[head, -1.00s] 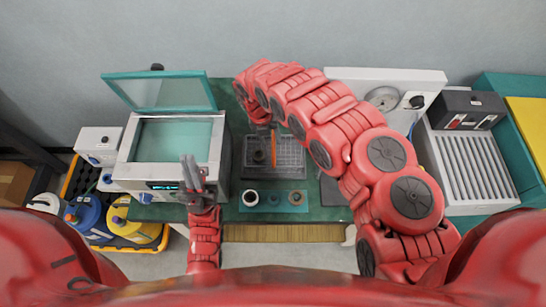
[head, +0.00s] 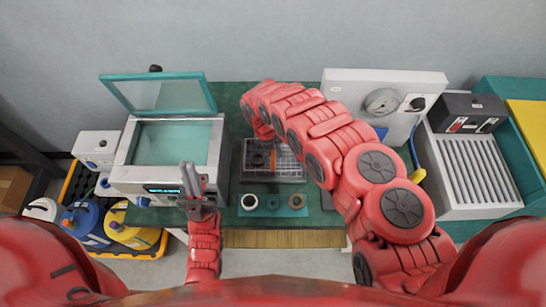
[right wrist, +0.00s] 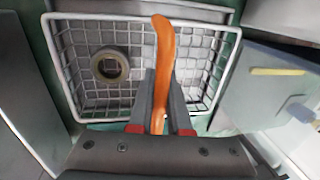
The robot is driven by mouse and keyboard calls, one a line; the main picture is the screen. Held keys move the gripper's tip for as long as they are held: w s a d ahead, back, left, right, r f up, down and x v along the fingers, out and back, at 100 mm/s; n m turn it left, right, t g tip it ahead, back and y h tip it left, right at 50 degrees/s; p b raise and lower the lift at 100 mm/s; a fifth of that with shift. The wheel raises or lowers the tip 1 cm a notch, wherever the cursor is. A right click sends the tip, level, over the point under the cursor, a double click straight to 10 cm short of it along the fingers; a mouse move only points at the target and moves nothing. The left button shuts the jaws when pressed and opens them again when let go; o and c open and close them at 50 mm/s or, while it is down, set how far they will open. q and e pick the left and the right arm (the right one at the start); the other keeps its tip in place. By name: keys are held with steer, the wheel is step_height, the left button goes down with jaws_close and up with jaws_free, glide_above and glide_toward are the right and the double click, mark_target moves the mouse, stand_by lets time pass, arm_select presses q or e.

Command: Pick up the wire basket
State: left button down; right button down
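The wire basket (head: 291,164) sits on the green table in the head view, partly behind my right arm. In the right wrist view it is a white wire basket (right wrist: 80,38) with an upright orange handle (right wrist: 163,45). A dark ring (right wrist: 110,66) lies inside it. My right gripper (right wrist: 161,88) has its fingers on both sides of the orange handle, with no clear gap on either side. My left gripper (head: 190,173) is apart from the basket, near the front right corner of the box with the open lid. Its fingers look close together.
A box with an open glass lid (head: 215,150) stands left of the basket. A green plate (head: 291,211) with several rings lies in front of the basket. A grey device with a dial (head: 345,85) and a ribbed unit (head: 470,205) stand at the right.

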stand_by(0.6)
steer(key=shift+w+r+b, duration=0.1)
steer(key=shift+r+b, duration=0.35)
steer(key=shift+r, duration=0.45)
step_height(320, 180, up, 7)
steer(key=shift+r+b, duration=0.15)
steer(key=shift+b, duration=0.3)
steer(key=shift+r, duration=0.5)
steer(key=shift+f, duration=0.1)
